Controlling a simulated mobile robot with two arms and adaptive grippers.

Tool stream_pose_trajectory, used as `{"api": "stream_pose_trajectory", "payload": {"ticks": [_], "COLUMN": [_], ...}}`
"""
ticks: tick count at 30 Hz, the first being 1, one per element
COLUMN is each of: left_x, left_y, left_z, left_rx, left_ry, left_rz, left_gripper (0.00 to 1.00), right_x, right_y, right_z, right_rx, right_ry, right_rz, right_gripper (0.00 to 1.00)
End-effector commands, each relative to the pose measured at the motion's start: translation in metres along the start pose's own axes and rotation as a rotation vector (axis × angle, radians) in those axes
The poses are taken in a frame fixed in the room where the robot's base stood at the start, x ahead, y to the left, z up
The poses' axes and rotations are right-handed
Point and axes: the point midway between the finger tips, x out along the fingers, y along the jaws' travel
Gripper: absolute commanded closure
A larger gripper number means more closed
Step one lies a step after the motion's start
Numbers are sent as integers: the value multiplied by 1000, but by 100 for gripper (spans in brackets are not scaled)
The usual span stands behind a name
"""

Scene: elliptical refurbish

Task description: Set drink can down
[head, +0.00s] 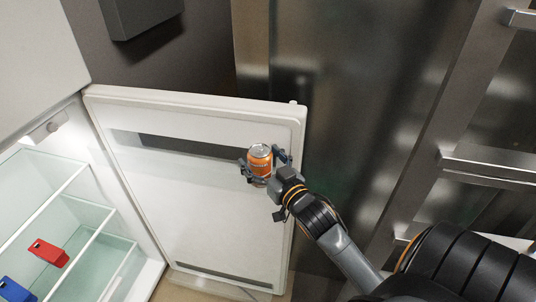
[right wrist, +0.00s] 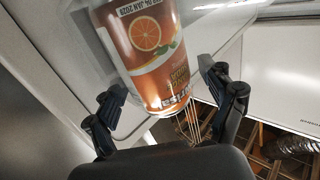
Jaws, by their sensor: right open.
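An orange drink can (head: 259,158) with a silver top is upright at the inner face of the open fridge door, near the door's free edge. My right gripper (head: 263,170) is around it. In the right wrist view the can (right wrist: 146,48) shows its orange-slice label between the two fingers of my right gripper (right wrist: 163,90). The fingers are open, with a gap visible on each side of the can. What lies under the can is hidden, so I cannot tell what it rests on. My left gripper is not in view.
The white fridge door (head: 190,215) stands open, with a dark strip across its upper part. Glass shelves (head: 95,262) are at the left, holding a red item (head: 48,253) and a blue item (head: 14,291). A steel cabinet front (head: 350,90) stands behind the door's right edge.

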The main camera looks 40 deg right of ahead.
Motion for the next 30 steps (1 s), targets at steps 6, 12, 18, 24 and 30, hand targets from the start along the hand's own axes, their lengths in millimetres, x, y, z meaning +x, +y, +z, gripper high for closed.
{"api": "stream_pose_trajectory", "payload": {"ticks": [6, 12, 18, 24, 30], "left_x": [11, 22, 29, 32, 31], "left_y": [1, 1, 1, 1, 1], "left_z": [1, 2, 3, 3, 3], "left_rx": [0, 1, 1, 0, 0], "left_ry": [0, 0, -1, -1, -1], "left_rz": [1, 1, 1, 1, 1], "left_gripper": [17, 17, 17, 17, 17], "right_x": [-33, -76, -106, -118, -119], "right_y": [0, 0, 0, 0, 0], "right_z": [4, 5, 3, 1, 2], "right_rx": [1, 1, 1, 1, 1], "right_ry": [-3, -3, -3, -1, -3], "right_rz": [0, 0, 0, 0, 1], "right_gripper": [17, 17, 17, 17, 17]}}
